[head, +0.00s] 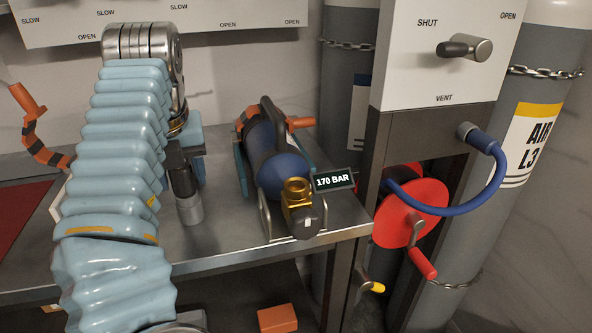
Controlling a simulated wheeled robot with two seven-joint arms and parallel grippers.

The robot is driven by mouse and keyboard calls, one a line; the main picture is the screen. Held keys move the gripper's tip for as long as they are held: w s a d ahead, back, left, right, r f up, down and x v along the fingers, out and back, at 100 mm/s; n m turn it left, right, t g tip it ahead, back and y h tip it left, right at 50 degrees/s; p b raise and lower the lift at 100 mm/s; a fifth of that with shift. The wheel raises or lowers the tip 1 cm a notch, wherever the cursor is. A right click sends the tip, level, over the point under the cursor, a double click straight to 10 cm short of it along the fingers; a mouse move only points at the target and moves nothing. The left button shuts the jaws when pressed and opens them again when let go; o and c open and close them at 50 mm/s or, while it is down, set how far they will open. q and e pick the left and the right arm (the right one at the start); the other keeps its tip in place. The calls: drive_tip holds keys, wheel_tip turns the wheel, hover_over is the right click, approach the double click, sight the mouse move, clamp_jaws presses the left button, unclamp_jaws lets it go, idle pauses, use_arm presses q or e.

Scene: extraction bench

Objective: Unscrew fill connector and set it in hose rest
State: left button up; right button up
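A dark blue cylinder (276,160) lies in a metal cradle near the bench's right front corner. A brass valve (297,190) with a black knob (305,222) sits at its near end. I cannot make out a separate fill connector or the hose rest.
A sign (334,181) reading 170 BAR stands right of the valve. The vent panel (420,40) has a black-tipped lever. The red wheel (405,212) has a handle. Chained grey tanks (470,240) stand at the right. The bench top (235,232) is bare between gripper and cradle.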

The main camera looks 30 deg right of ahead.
drive_tip(key=shift+o, duration=1.2)
drive_tip(key=p+v, duration=0.2)
drive_tip(key=v, duration=0.5)
drive_tip(key=shift+r, duration=0.2)
drive_tip(key=shift+s, duration=0.1)
